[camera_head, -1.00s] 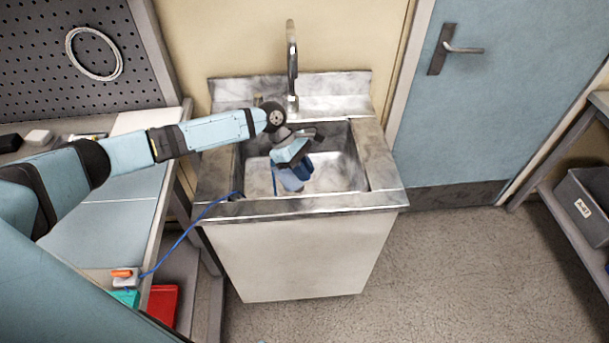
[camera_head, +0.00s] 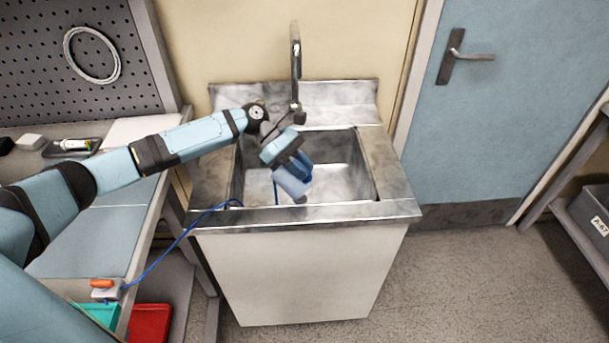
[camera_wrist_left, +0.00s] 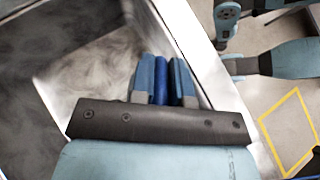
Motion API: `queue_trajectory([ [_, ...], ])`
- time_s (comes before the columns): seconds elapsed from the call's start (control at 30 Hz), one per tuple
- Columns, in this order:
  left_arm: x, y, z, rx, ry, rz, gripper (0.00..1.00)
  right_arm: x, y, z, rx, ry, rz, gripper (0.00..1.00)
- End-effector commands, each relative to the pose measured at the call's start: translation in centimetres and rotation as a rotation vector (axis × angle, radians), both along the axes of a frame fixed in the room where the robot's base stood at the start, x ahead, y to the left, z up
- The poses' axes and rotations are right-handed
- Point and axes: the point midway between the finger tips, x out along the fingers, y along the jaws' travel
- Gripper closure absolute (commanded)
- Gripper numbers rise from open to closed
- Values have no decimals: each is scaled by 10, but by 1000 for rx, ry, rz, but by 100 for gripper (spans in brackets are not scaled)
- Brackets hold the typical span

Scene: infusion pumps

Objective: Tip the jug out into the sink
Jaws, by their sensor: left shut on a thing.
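The jug (camera_head: 290,182) is a pale blue vessel with a darker blue handle, hanging tilted over the sink basin. The sink (camera_head: 310,212) is a grey marbled metal basin on a white cabinet. My left gripper (camera_head: 299,164) reaches over the basin from the left and is shut on the jug's handle. In the left wrist view, the blue handle (camera_wrist_left: 160,82) sits between the two fingers. The gripper hides part of the jug, and I cannot see its mouth or contents.
A tall tap (camera_head: 296,65) rises behind the basin, close to my left wrist. A blue cord (camera_head: 175,247) runs from a small white box with an orange part (camera_head: 104,288) into the sink. A bench is on the left. The floor at right is clear.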

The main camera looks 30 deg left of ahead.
Motion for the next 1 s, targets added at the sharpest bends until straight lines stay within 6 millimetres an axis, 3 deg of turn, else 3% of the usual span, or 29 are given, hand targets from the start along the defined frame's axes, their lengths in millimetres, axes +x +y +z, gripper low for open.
queue_trajectory([
  [0.17,1,10,10,-139,12,4,100,2,1,9,1,-13,-2,57],
  [0.67,4,39,26,-500,40,2,100,-8,-4,-5,-13,9,5,57],
  [1.0,5,59,35,-706,56,2,100,-3,-3,-6,-6,2,2,57],
])
